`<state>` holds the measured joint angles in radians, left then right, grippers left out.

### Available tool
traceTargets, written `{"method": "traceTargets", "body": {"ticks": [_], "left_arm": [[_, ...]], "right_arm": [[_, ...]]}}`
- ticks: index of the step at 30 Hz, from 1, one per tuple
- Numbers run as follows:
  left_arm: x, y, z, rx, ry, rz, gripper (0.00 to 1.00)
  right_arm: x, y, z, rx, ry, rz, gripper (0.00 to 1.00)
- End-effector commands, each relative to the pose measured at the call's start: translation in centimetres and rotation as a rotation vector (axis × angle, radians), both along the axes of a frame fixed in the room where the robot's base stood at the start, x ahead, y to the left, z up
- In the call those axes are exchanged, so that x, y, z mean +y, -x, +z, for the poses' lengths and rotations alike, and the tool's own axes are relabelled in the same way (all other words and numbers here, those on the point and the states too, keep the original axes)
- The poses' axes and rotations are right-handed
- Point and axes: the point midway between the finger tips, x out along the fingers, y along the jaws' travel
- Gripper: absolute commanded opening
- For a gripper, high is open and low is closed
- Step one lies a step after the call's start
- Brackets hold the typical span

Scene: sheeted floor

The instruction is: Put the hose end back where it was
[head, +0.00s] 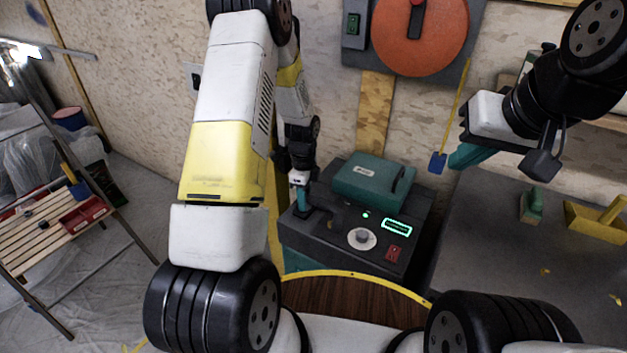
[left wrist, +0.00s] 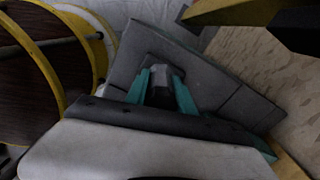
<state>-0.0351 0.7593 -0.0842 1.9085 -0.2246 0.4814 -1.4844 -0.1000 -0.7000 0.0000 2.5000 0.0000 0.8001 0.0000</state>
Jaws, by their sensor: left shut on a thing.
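My left gripper (head: 303,203) reaches down at the left part of a dark grey machine (head: 325,238) with a teal lid. In the left wrist view, its two teal fingers (left wrist: 161,92) are shut on a dark grey piece, which looks like the hose end (left wrist: 160,86). This piece is at a dark square fitting on the machine's grey top. I cannot tell whether it is seated there or only touching. No length of hose can be made out. My right gripper (head: 468,156) is up at the right, over the grey bench, with teal fingertips; its opening is not clear.
The machine carries a dial (head: 362,238), a lit green display (head: 397,227) and a red switch (head: 393,253). A green-handled tool (head: 532,205) and a yellow tray (head: 597,222) are on the grey bench (head: 490,230). A wooden slatted table (head: 50,238) stands at left.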

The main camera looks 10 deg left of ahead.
Motion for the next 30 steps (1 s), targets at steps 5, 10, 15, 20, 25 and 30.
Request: {"method": "traceTargets", "body": {"ticks": [5, 10, 15, 20, 25, 30], "left_arm": [[0.0, 0.0, -0.1, 0.0, 0.0, 0.001, 0.52], [0.0, 0.0, -0.1, 0.0, 0.0, 0.0, 0.52], [0.0, 0.0, 0.1, 0.0, 0.0, 0.0, 0.52], [0.0, -0.1, 1.9, -0.004, 0.001, 0.001, 0.52], [0.0, -0.1, 5.6, -0.005, 0.0, 0.002, 0.52], [0.0, -0.1, 9.1, -0.005, 0.0, 0.001, 0.52]], "right_arm": [[0.0, 0.0, 0.0, 0.0, 0.0, 0.0, 0.0], [0.0, 0.0, 0.0, 0.0, 0.0, 0.0, 0.0], [0.0, 0.0, 0.0, 0.0, 0.0, 0.0, 0.0], [0.0, 0.0, 0.0, 0.0, 0.0, 0.0, 0.0], [0.0, 0.0, 0.0, 0.0, 0.0, 0.0, 0.0], [0.0, 0.0, 0.0, 0.0, 0.0, 0.0, 0.0]]}}
